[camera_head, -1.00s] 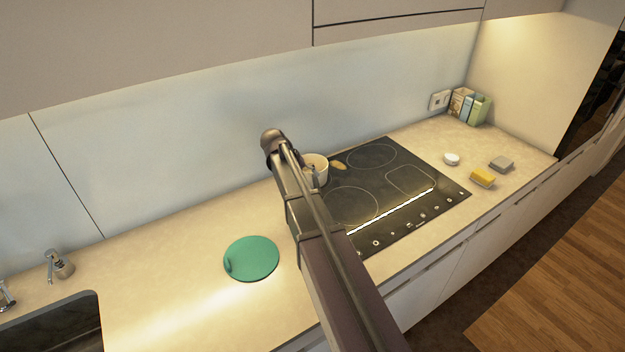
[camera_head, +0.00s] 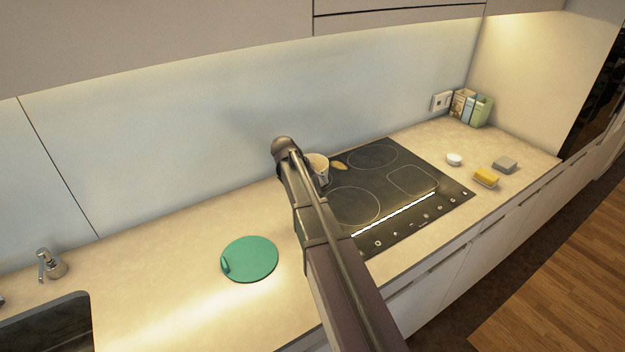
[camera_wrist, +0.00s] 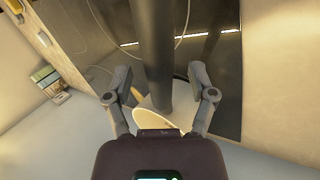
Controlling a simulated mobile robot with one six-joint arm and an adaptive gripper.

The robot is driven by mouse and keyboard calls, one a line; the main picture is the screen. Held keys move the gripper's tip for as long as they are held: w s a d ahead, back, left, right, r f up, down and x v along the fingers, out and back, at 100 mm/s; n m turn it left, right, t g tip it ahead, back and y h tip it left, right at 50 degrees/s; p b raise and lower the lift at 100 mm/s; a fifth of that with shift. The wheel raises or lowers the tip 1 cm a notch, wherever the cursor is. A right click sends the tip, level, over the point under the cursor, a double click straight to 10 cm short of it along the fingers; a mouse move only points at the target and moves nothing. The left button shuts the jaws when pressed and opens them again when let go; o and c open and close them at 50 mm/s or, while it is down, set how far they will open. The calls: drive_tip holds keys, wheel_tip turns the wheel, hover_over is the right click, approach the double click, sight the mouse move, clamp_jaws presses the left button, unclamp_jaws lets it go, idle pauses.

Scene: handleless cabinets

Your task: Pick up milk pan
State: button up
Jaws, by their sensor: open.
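The milk pan (camera_head: 318,166) appears to be the small pale pot at the left back corner of the cooktop, partly hidden by my arm in the head view. My gripper (camera_wrist: 160,78) is open in the wrist view, its two fingers spread apart. A dark upright bar (camera_wrist: 155,50) runs through the gap between them. Its lower end meets a pale rounded surface (camera_wrist: 172,127), partly covered by the gripper body. I cannot tell whether the bar is the pan's handle or whether a finger touches it. In the head view the gripper is hidden behind my arm.
The black cooktop (camera_head: 385,195) has a small tan item (camera_head: 339,165) at its back left. A green round board (camera_head: 250,259) lies on the counter left of my arm. A yellow sponge (camera_head: 485,178), grey block, white round item and boxes (camera_head: 471,107) stand to the right. The wall is close behind.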

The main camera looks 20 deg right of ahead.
clamp_jaws()
idle(0.3)
drive_tip(key=shift+r, duration=0.15)
wheel_tip(320, 180, up, 2)
drive_tip(key=shift+r+p, duration=0.1)
drive_tip(key=shift+p, duration=1.15)
drive_tip(key=shift+r+p, duration=0.85)
drive_tip(key=s+a, duration=0.9)
drive_tip(key=s, duration=0.4)
drive_tip(key=shift+r+p, duration=0.4)
drive_tip(key=shift+a, duration=0.1)
